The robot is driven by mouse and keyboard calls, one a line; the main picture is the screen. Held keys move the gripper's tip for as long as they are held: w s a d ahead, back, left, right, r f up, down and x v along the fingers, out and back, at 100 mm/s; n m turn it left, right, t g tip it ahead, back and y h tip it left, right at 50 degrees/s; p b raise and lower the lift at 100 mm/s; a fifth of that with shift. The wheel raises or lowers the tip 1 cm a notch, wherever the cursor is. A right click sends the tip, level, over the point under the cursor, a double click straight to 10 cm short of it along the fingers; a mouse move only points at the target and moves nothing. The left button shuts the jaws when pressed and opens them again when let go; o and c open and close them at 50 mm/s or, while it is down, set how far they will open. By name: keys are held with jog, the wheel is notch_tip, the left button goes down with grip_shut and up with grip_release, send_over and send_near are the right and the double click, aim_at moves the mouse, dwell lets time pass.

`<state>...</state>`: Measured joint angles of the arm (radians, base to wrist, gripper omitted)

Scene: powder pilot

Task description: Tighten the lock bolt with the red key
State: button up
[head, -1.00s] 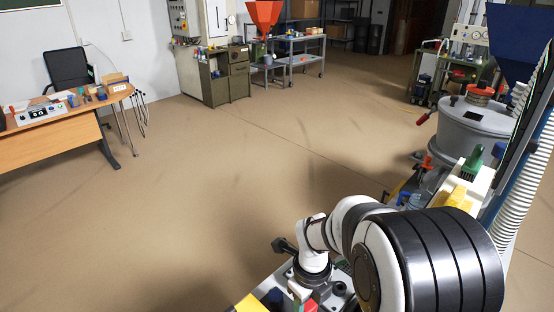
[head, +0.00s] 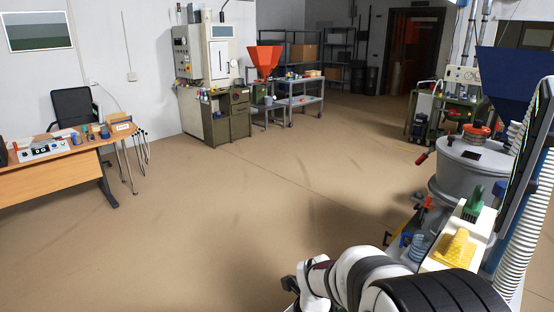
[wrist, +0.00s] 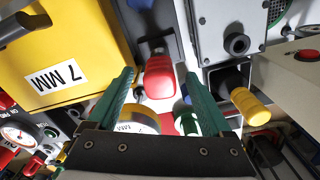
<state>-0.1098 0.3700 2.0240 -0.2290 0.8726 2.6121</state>
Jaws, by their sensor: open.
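In the wrist view my gripper (wrist: 158,74) is open, with a green finger on each side. A red handle (wrist: 160,78), which looks like the red key, shows between the fingertips. I cannot tell whether the fingers touch it; they are not closed on it. Its far end runs into a dark slot area. A yellow block (wrist: 65,50) labelled "7 MM" is on the left. I cannot make out the lock bolt for sure.
A yellow-handled tool (wrist: 250,106) and a grey box with a black knob (wrist: 237,44) are close on the right. A round gauge (wrist: 17,135) is at lower left. In the head view a grey lidded vessel (head: 470,160) stands at right; the floor (head: 200,230) is open.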

notch_tip(320, 180, up, 14)
jog(key=s+f+n+y, duration=0.1)
jog(key=s+f+n, duration=0.1)
jog(key=s+n, duration=0.9)
jog(key=s+f+n, duration=0.2)
jog(key=s+n, duration=0.8)
jog(key=n, duration=0.4)
jog(key=shift+s+d+n+y, duration=0.2)
jog(key=shift+s+n+y, duration=0.2)
jog(key=shift+o, duration=0.3)
